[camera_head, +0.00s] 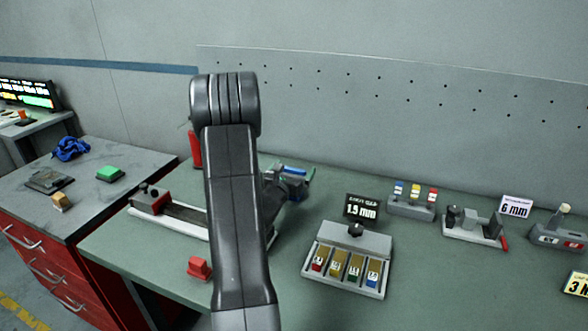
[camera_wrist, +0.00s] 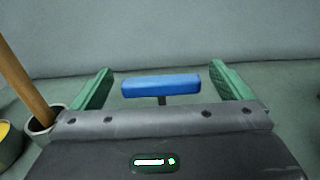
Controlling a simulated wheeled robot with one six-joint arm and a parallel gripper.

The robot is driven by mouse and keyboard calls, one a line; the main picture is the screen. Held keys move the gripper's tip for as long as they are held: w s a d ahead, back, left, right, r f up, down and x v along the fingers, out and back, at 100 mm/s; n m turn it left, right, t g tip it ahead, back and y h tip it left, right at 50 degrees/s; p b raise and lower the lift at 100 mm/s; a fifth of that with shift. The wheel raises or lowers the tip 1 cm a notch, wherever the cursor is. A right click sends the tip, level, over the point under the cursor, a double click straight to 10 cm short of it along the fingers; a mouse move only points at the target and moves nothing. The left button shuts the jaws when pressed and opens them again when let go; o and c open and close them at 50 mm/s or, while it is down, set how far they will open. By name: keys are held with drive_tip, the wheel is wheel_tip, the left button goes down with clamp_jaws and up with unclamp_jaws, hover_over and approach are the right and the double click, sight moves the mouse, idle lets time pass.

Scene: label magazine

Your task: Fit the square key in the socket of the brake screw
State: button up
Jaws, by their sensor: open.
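A blue bar-shaped handle (camera_wrist: 160,86) on a thin dark shank, which looks like the key, stands between the two green fingers of my gripper (camera_wrist: 161,72) in the wrist view. Gaps show on both sides of it, so the fingers are open and not touching it. The shank's lower end is hidden by the gripper body. In the head view, a bit of blue (camera_head: 294,170) shows just right of my arm, at the back of the green bench. I cannot pick out the brake screw or its socket for sure.
In the wrist view, a wooden rod stands in a cup (camera_wrist: 42,124) at left. On the bench (camera_head: 280,255) are a long rail fixture (camera_head: 172,216), a red block (camera_head: 199,267), a tray with colored labels (camera_head: 345,264) and a grey fixture (camera_head: 474,228). My arm hides the middle.

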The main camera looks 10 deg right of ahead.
drive_tip(key=shift+w+d, duration=0.2)
drive_tip(key=shift+w, duration=0.1)
drive_tip(key=shift+c, duration=0.5)
drive_tip(key=c, duration=1)
